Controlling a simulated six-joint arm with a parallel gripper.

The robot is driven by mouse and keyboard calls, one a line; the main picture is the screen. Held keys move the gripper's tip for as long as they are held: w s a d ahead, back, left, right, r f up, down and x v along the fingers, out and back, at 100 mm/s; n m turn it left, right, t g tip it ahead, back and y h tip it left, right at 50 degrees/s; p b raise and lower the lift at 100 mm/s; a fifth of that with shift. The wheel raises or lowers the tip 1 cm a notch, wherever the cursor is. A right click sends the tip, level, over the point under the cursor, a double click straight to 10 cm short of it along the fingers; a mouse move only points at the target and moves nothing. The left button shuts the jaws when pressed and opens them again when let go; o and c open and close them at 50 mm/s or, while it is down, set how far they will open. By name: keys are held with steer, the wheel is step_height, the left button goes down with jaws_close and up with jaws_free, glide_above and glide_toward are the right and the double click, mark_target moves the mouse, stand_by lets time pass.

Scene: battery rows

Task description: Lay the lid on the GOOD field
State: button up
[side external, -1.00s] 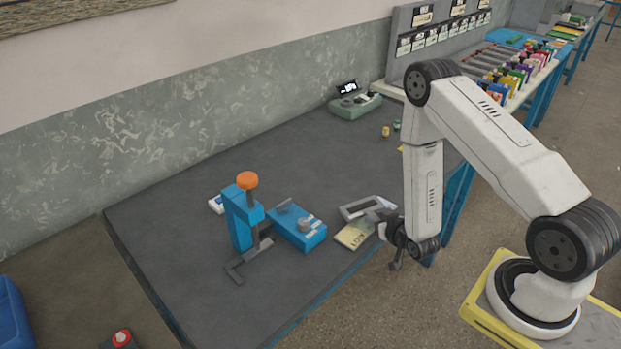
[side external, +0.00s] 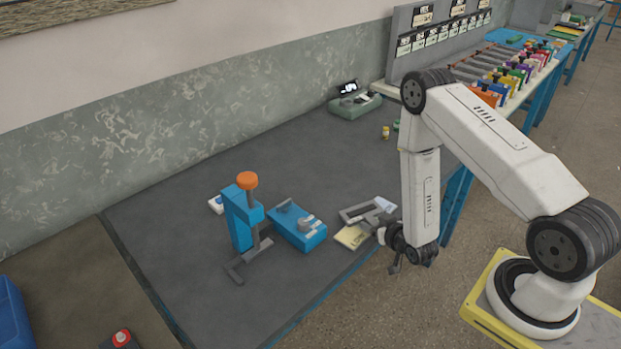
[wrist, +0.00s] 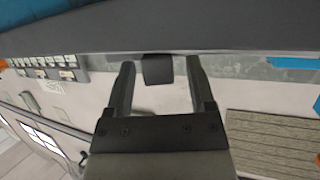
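A grey frame-like piece (side external: 356,212) lies near the table's front edge, with a whitish piece (side external: 385,204) at its right. I cannot tell for sure which part is the lid. The yellow field (side external: 350,237), with lettering that looks like LOW, is just in front of it. I cannot make out the GOOD field; my arm hides part of the table. My gripper (side external: 395,267) is low beside the front edge, right of the yellow field. In the wrist view my gripper (wrist: 160,74) has its fingers apart, with gaps beside a dark block (wrist: 157,67) between them.
A blue press with an orange knob (side external: 247,181) and a blue box-shaped device (side external: 297,228) stand left of the yellow field. A grey-green device (side external: 354,106) and a small yellow battery (side external: 385,132) are farther back.

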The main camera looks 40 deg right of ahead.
steer(key=shift+r, duration=0.2)
steer(key=v, duration=0.7)
steer(key=shift+s, duration=0.25)
steer(key=shift+a, duration=0.1)
stand_by(0.4)
steer(key=w+r+g, duration=0.1)
steer(key=w+a+r+g+y, duration=0.1)
steer(key=w, duration=0.1)
steer(key=w+a+r+n+y, duration=0.1)
steer(key=shift+w+a+r+g, duration=0.15)
steer(key=shift+w+r+g, duration=0.1)
steer(key=shift+w+g, duration=0.15)
steer(key=s+a+r+n+g+y, duration=0.1)
steer(key=s+a+r+g, duration=0.2)
steer(key=r, duration=0.4)
steer(key=s+a+r+n+g+y, duration=0.1)
steer(key=s+a+r+g, duration=0.2)
steer(key=a+r+g, duration=0.1)
steer(key=shift+s+a+r+n, duration=0.4)
steer(key=shift+a+r, duration=0.3)
steer(key=shift+r, duration=0.65)
